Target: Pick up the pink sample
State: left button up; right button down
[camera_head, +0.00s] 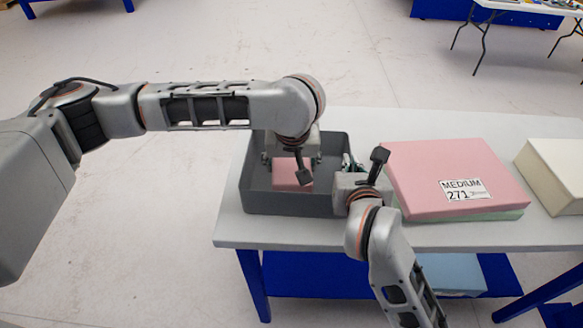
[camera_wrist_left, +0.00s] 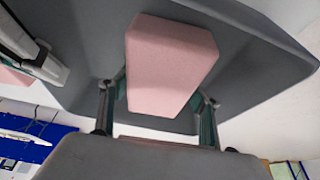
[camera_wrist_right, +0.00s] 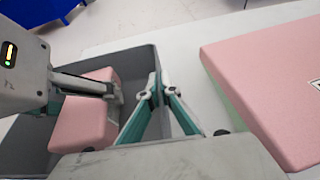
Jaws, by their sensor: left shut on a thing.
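The pink sample (camera_head: 291,172) is a small block inside a grey bin (camera_head: 283,203). My left gripper (camera_head: 291,160) reaches down into the bin and is shut on the pink sample. In the left wrist view the sample (camera_wrist_left: 170,62) sits between the two fingers (camera_wrist_left: 163,100). It also shows in the right wrist view (camera_wrist_right: 85,120), partly behind the left gripper. I cannot tell whether it touches the bin floor. My right gripper (camera_wrist_right: 154,75) is at the bin's right wall, its fingertips close together. I cannot tell whether the wall is between them.
A large pink foam block (camera_head: 440,170) labelled MEDIUM 271 lies on a pale green one (camera_head: 480,216) to the right. A cream block (camera_head: 557,168) is at the far right. All stand on a white table (camera_head: 360,122). A strip behind the blocks is clear.

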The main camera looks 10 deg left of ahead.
aim_at(292, 160)
pick_arm(q)
notch_tip(292, 160, up, 16)
jog(key=shift+r, duration=0.25)
pick_arm(e)
jog(key=c, duration=2.2)
grip_release()
